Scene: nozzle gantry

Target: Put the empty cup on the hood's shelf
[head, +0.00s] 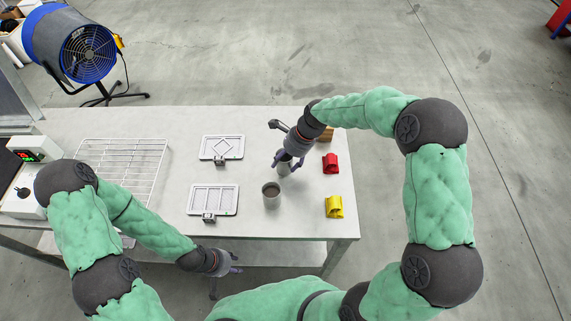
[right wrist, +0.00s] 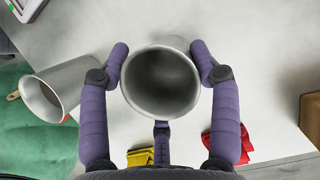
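A grey metal cup (right wrist: 160,82) sits between the purple fingers of my right gripper (right wrist: 160,62) in the right wrist view. Its inside looks dark and empty. The fingers appear to touch it on both sides, and a third finger is at its near side. In the head view this right gripper (head: 287,164) is over the table, largely covering the cup. A second grey cup (head: 271,190) stands just in front, with a dark brownish inside; it also shows in the right wrist view (right wrist: 62,88). My left gripper (head: 228,273) is open and empty off the table's front edge. I cannot make out the hood's shelf.
On the table (head: 255,120) lie two framed white plates (head: 221,148) (head: 213,199) and a wire rack (head: 122,165). A red block (head: 330,163) and yellow block (head: 334,207) are at the right. A white device (head: 25,155) is at the left; a blue fan (head: 75,50) stands behind.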

